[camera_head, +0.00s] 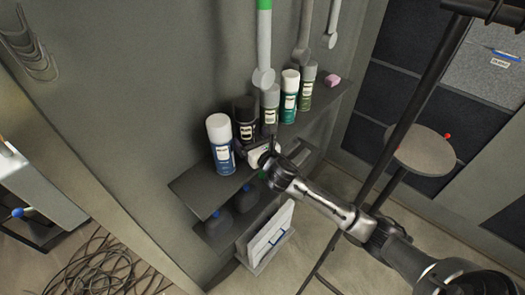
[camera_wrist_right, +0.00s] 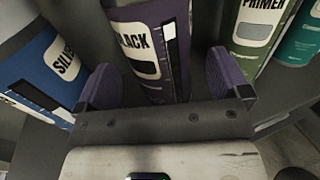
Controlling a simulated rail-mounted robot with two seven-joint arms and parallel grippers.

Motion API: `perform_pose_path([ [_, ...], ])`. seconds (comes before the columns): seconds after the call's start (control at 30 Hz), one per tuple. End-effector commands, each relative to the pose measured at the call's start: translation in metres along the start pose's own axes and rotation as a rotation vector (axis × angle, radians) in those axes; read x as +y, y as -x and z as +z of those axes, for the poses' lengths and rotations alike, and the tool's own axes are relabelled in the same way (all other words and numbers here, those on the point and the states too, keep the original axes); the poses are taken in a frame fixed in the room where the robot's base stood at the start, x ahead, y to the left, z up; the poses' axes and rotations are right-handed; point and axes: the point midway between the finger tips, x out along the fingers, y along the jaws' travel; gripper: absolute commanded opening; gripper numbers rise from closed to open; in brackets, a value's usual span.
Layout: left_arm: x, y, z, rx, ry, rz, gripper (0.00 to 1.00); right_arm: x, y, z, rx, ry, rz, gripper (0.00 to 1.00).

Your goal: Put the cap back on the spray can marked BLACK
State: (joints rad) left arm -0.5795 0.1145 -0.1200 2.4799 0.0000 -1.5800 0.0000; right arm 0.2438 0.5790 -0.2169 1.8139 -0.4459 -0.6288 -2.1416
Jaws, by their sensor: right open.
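The spray can marked BLACK (camera_head: 245,115) stands upright on the shelf in the head view, with a dark top. It also shows in the right wrist view (camera_wrist_right: 155,55) as a purple can with a white BLACK label. My right gripper (camera_head: 254,151) is at the front of this can. In the right wrist view, its two purple-padded fingers (camera_wrist_right: 163,80) are apart, with the can's body between and beyond them. Contact cannot be told. I cannot make out a separate loose cap; the can's top is outside the wrist view. My left gripper is not in view.
A blue SILVER can (camera_head: 220,145) with a white cap stands close left of BLACK. PRIMER (camera_wrist_right: 252,28) and other cans stand close right. A pink block (camera_head: 332,80) lies at the shelf's (camera_head: 195,189) far end. A round stool (camera_head: 426,152) stands at right.

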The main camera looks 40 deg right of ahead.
Motion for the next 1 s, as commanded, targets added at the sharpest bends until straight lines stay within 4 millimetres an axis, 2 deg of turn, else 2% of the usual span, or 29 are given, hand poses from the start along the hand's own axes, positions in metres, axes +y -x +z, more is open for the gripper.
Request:
perform_pose_path([
  [0.2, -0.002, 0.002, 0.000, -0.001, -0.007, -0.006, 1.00, 0.000, 0.043, -0.001, 0.002, 0.000, 0.002, 0.95],
  [0.4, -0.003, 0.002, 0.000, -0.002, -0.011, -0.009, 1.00, 0.000, 0.071, 0.000, 0.001, 0.000, 0.000, 0.95],
  [0.6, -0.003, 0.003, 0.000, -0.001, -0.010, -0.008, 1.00, 0.000, 0.086, 0.000, 0.000, 0.000, 0.000, 0.95],
  [0.77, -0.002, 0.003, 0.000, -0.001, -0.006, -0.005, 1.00, 0.000, 0.089, -0.001, 0.002, -0.009, -0.001, 0.95],
  [0.87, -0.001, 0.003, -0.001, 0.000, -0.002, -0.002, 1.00, 0.002, 0.096, -0.010, 0.035, -0.092, -0.012, 0.95],
  [0.97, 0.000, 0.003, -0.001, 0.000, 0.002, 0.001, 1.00, 0.008, 0.114, -0.034, 0.117, -0.308, -0.053, 0.95],
  [1.0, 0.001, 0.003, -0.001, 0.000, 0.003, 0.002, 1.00, 0.011, 0.125, -0.047, 0.162, -0.432, -0.083, 0.95],
])
